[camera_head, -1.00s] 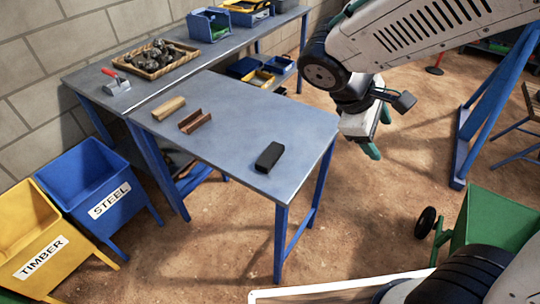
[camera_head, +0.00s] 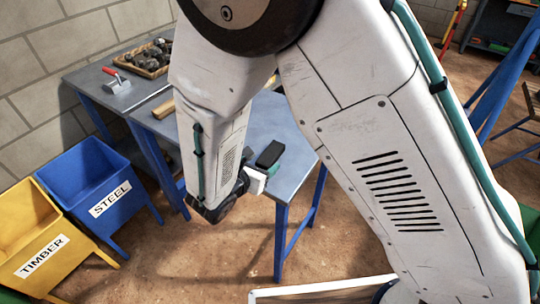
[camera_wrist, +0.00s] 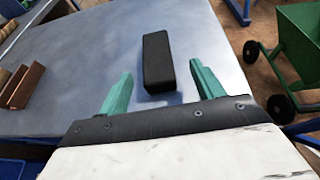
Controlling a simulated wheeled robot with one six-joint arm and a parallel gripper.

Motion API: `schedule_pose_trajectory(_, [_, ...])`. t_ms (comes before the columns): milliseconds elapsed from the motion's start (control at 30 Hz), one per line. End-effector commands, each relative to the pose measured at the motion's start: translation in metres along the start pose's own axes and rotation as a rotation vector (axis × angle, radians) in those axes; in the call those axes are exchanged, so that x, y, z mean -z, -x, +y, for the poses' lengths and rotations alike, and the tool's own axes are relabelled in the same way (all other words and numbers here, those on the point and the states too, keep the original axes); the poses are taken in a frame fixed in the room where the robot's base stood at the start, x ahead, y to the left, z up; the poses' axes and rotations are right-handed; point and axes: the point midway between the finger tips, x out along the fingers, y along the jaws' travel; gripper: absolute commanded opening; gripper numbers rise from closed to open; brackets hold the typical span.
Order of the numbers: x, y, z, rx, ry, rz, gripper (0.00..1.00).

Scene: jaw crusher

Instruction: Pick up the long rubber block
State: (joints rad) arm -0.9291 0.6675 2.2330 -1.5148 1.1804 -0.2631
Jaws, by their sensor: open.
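The long rubber block is a black bar (camera_wrist: 158,62) lying on the blue-grey table (camera_wrist: 225,60). In the wrist view it lies lengthwise between and ahead of the two green fingers of my gripper (camera_wrist: 163,88), with space on both sides. My gripper is open and empty. In the head view the black block (camera_head: 270,154) lies near the table's front right part, and my gripper (camera_head: 260,180) is beside its near end, partly hidden by my arm. I cannot tell the height of the fingers above the table.
A brown channel piece (camera_wrist: 22,86) lies left of the block. A wooden piece (camera_head: 163,108) shows at the table's far left. Blue STEEL (camera_head: 95,180) and yellow TIMBER (camera_head: 35,235) bins stand at left. A green wheeled cart (camera_wrist: 302,40) stands right of the table.

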Motion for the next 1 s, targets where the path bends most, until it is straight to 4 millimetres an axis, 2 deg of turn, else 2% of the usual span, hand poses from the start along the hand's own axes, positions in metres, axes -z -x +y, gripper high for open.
schedule_pose_trajectory(333, [-0.002, -0.048, 0.004, 0.005, -0.004, 0.001, 0.66])
schedule_pose_trajectory(467, [-0.002, -0.056, 0.004, 0.003, -0.003, 0.001, 0.66])
schedule_pose_trajectory(667, [-0.002, -0.056, 0.004, 0.002, -0.003, 0.001, 0.66])
schedule_pose_trajectory(867, [-0.002, -0.056, 0.004, 0.002, -0.003, 0.001, 0.14])
schedule_pose_trajectory(1000, [-0.003, -0.056, 0.004, 0.002, -0.004, 0.001, 0.14])
